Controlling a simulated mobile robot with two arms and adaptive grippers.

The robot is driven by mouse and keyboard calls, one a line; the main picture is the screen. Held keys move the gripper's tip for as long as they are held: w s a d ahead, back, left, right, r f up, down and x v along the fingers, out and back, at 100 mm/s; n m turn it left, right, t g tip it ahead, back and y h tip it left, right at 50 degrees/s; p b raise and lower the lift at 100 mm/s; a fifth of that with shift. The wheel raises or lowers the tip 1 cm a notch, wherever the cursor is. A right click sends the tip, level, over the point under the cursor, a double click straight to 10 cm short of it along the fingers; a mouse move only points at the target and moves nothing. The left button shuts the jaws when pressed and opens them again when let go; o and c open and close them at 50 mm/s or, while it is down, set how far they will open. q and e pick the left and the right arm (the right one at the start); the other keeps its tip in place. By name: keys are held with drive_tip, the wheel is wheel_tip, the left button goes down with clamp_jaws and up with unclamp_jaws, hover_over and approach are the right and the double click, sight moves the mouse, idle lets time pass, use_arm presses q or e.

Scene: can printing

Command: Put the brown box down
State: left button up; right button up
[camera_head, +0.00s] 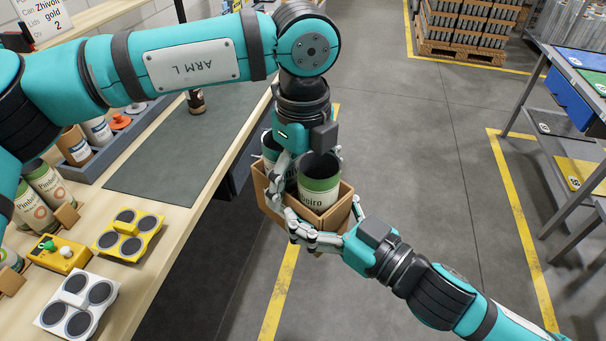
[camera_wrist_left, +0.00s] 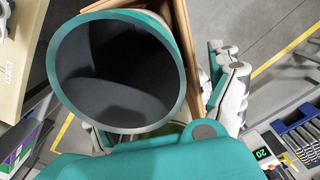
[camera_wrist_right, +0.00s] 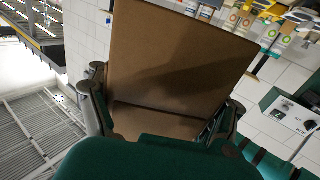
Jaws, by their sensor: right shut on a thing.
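The brown box (camera_head: 336,207) is an open carton in mid-air beside the bench's edge, with cans standing in it. My right gripper (camera_head: 328,228) is shut on its lower near part, with fingers on both sides. In the right wrist view a brown box face (camera_wrist_right: 175,65) fills the middle between the fingers. My left gripper (camera_head: 305,160) is above the box, with its fingers reaching down around a green-and-white can (camera_head: 319,190) in it. That can's open dark mouth (camera_wrist_left: 118,75) fills much of the left wrist view. Whether the left fingers press on it is unclear.
The wooden bench (camera_head: 180,215) at left holds a dark mat (camera_head: 165,165), a grey tray of cans, yellow and white lid holders and a yellow button box (camera_head: 60,254). Grey floor with yellow lines is open to the right. A metal table (camera_head: 545,110) and a pallet (camera_head: 460,52) stand beyond.

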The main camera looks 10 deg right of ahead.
use_arm(q)
drive_tip(key=c, duration=0.9)
drive_tip(key=shift+c, duration=0.9)
use_arm(e)
drive_tip(key=o, duration=1.1)
drive_tip(key=shift+o, duration=0.2)
